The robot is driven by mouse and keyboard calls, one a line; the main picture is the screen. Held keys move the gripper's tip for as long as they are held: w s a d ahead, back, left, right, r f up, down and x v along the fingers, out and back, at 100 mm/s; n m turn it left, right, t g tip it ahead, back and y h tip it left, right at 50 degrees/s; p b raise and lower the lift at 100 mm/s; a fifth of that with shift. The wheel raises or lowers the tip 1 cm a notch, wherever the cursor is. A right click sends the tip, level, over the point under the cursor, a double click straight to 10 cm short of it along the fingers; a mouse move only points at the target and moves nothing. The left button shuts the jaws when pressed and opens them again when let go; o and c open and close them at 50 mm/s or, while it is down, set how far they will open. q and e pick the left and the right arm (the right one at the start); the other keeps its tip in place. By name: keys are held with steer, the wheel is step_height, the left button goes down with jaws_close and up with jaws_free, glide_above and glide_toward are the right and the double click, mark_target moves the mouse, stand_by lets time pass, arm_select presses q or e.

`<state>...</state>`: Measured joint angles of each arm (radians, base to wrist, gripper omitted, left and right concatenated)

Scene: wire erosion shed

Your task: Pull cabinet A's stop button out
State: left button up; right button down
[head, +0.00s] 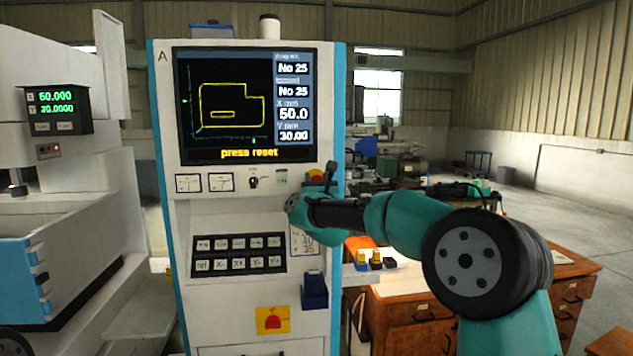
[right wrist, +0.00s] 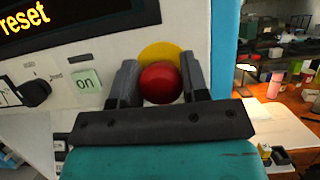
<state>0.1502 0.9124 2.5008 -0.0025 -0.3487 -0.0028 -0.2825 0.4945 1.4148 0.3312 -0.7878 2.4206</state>
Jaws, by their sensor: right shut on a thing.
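Cabinet A (head: 180,300) is a tall white cabinet with blue edges and the letter A at its top left. Its stop button (right wrist: 160,84) is a round red knob on a yellow disc, seen clearly in the right wrist view. In the head view only the upper part of the button (head: 316,174) shows; my right gripper hides the rest. My right gripper (right wrist: 158,76) is shut on the stop button, with one dark finger on each side of it. My left gripper is not in view.
The cabinet's screen (head: 225,105) shows "press reset". A green "on" button (right wrist: 86,82) and a black rotary switch (right wrist: 36,93) are left of the stop button. A keypad (head: 238,254) is lower down. An orange-topped bench (head: 410,290) stands to the right.

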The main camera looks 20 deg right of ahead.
steer(key=shift+s+a, duration=0.1)
steer(key=shift+s, duration=0.05)
steer(key=c, duration=0.7)
jaws_free()
steer(key=shift+s, duration=0.1)
steer(key=shift+o, duration=0.2)
steer(key=shift+s, duration=0.1)
steer(key=v, duration=1.7)
steer(key=shift+s, duration=0.15)
